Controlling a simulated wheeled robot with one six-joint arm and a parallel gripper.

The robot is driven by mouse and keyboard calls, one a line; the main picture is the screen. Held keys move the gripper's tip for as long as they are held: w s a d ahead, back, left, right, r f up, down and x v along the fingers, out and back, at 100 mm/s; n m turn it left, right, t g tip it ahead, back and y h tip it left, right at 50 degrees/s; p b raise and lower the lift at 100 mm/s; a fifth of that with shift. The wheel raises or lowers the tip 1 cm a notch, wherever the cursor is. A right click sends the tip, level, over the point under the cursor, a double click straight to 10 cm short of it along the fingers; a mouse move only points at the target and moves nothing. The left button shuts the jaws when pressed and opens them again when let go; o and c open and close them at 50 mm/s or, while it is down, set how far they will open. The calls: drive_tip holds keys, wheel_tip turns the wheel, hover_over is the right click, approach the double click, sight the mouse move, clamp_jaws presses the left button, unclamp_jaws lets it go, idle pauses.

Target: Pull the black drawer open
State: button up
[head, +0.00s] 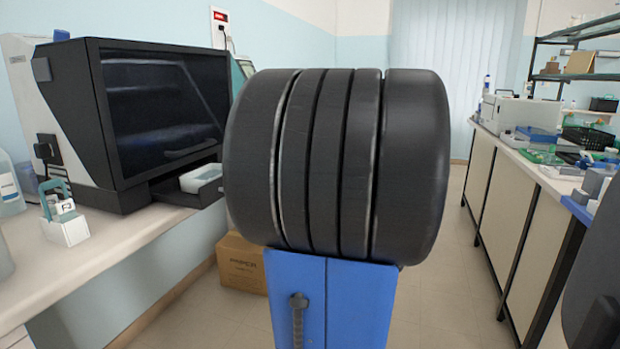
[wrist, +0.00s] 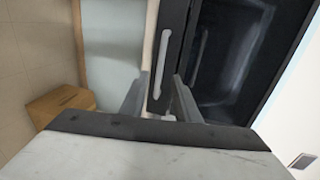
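The black machine (head: 92,120) stands on the left bench, its dark window facing right. In the wrist view the picture is turned sideways, with a black panel (wrist: 170,30) bearing a pale bar, probably the drawer front and handle (wrist: 166,62). My gripper (wrist: 160,96) is open, one finger on each side of this panel's near part. I cannot tell if the fingers touch it.
My arm blocks the middle of the head view. A cardboard box (head: 241,262) stands on the floor below the left bench. A crowded bench (head: 545,178) runs along the right, with free floor between.

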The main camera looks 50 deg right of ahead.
drive_tip(key=v, duration=1.1)
drive_tip(key=shift+s, duration=0.15)
idle(0.4)
drive_tip(key=w+a+f+n+g+y, duration=0.1)
drive_tip(key=a+f+n+g, duration=0.15)
drive_tip(key=a+f, duration=0.45)
drive_tip(key=w+a+f+n+g, duration=0.1)
drive_tip(key=w+a+f+g, duration=0.2)
drive_tip(key=a, duration=0.8)
drive_tip(key=s+a+f+n+g+h, duration=0.4)
drive_tip(key=s+a+f+n+h, duration=0.2)
drive_tip(key=s+a+f+n, duration=0.4)
drive_tip(key=shift+s+a+f, duration=0.75)
drive_tip(key=shift+a+f, duration=0.25)
drive_tip(key=shift+a, duration=0.2)
drive_tip(key=shift+n, duration=0.25)
